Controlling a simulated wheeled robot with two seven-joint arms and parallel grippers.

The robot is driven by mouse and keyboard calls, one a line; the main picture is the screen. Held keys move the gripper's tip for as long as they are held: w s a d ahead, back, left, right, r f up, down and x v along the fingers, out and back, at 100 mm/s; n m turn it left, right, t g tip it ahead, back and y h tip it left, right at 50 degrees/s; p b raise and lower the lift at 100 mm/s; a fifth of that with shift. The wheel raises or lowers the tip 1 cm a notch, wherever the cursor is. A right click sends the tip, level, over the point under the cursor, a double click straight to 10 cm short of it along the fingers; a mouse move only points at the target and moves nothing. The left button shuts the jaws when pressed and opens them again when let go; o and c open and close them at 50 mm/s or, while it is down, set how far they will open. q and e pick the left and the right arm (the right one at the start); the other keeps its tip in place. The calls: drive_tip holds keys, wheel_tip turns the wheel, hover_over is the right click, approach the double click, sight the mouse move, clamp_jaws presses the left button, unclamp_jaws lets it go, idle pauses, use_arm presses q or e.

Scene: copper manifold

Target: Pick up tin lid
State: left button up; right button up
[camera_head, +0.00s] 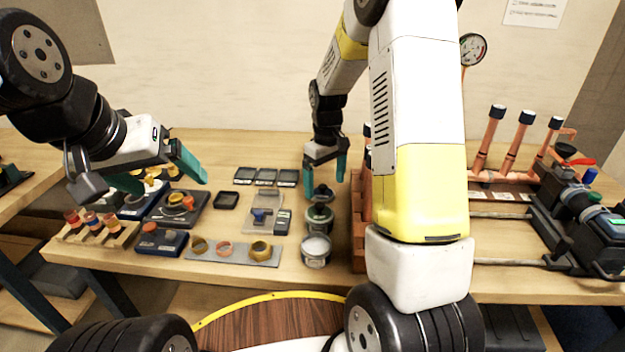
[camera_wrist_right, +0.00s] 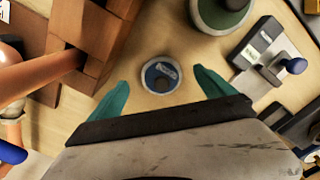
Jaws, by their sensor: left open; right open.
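A small round lid (camera_wrist_right: 162,74) with a pale rim and a blue centre lies on the table in the right wrist view, apparently the tin lid. My right gripper (camera_wrist_right: 161,82) is open, with one teal finger on each side of the lid and nothing held. In the head view my right gripper (camera_head: 325,180) points down behind the green tin (camera_head: 318,217), and the lid beneath it is hard to make out. The green tin also shows at the top of the right wrist view (camera_wrist_right: 222,12). My left gripper (camera_head: 172,186) is open and empty over the left part of the table.
A wooden block rack (camera_head: 358,225) stands close to the right of my right gripper. An open tin with pale contents (camera_head: 316,250) stands in front of the green tin. Copper pipes (camera_head: 510,150) stand right.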

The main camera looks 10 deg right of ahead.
sight(323, 191)
drive_tip(key=shift+f, duration=1.25)
drive_tip(key=c, duration=1.4)
drive_tip(key=shift+r, duration=0.1)
